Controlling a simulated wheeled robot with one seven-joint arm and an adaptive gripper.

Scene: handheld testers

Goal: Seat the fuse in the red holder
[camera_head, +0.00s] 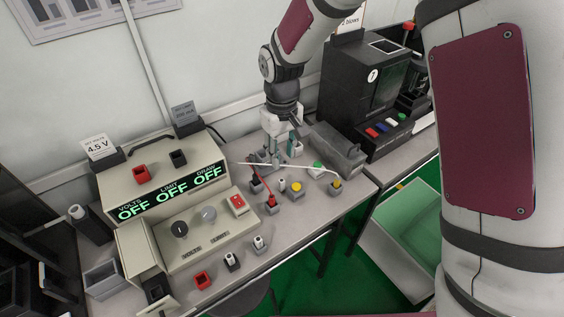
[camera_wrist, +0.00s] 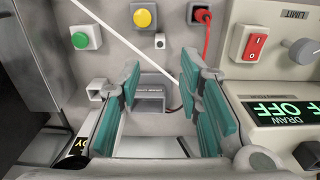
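A small red holder (camera_head: 202,280) sits at the front edge of the bench in the head view, left of two holders with upright white pieces: one dark (camera_head: 231,261) and one grey (camera_head: 259,244). These white pieces may be fuses; I cannot tell which is the task's fuse. My gripper (camera_head: 283,147) points down over the back of the bench, far behind the red holder. In the wrist view my gripper (camera_wrist: 162,105) has its teal fingers wide apart, with nothing held between them. A grey open block (camera_wrist: 150,92) lies below them. The front holders are out of the wrist view.
The beige power supply (camera_head: 165,200) with OFF displays stands left. A black tester (camera_head: 370,85) stands right. A white lead (camera_head: 305,168) and a red lead (camera_head: 262,182) cross near my gripper. Yellow (camera_head: 296,190) and green (camera_head: 317,169) buttons are close by. An open grey bin (camera_head: 103,277) stands front left.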

